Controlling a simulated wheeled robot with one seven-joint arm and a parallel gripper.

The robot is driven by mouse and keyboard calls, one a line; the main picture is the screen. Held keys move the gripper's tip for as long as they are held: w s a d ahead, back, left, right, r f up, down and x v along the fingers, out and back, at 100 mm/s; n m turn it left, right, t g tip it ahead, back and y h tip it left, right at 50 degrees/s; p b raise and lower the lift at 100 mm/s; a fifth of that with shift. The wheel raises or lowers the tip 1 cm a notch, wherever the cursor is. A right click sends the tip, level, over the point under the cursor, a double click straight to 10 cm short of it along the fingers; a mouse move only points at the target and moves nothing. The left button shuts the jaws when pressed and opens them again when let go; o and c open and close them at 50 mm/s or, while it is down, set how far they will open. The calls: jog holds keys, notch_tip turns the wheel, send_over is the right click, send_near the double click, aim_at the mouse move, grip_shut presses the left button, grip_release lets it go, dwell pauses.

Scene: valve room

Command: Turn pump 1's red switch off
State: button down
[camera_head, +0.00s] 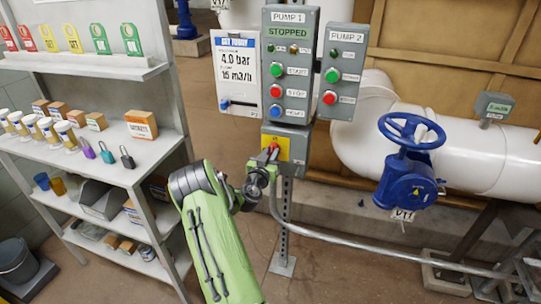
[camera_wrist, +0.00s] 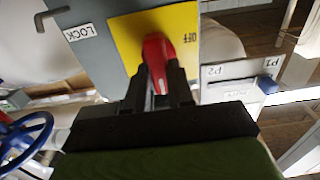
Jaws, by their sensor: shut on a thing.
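The red switch (camera_wrist: 155,55) sits on a yellow plate (camera_wrist: 128,40) on a grey box, and its handle stands between my fingertips. An OFF label shows on the plate to the right of the handle in the wrist view. The handle does not point at that label. In the head view, my gripper (camera_head: 268,162) reaches the yellow plate (camera_head: 283,142) of the box below the pump 1 panel (camera_head: 289,60). My gripper (camera_wrist: 160,85) is shut on the red switch. The pump 1 display reads STOPPED.
The pump 2 panel (camera_head: 342,70) and a white reading board (camera_head: 236,75) flank the pump 1 panel. A blue valve wheel (camera_head: 411,131) on a white pipe is at right. A shelf (camera_head: 105,165) with padlocks and tags is at left. A conduit runs low to the right.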

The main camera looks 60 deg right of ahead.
jog(key=shift+n, duration=0.3)
jog(key=n+b, duration=0.1)
jog(key=n, duration=0.2)
jog(key=shift+w+f+n+b, duration=0.1)
jog(key=shift+w+n+b, duration=0.05)
jog(key=shift+n+b, duration=0.2)
jog(key=shift+w+a+f+n+p, duration=0.1)
jog(key=shift+n+p, duration=0.2)
jog(key=shift+n, duration=1.95)
jog(key=shift+w+d+f+n+p, duration=0.15)
jog(key=shift+n+p, duration=0.2)
jog(key=shift+n, duration=1.9)
jog(key=shift+w+a+f+n+p, duration=0.15)
jog(key=shift+n+p, duration=0.15)
jog(key=shift+n, duration=1.95)
jog(key=shift+s, duration=0.1)
jog(key=c, duration=1)
grip_release()
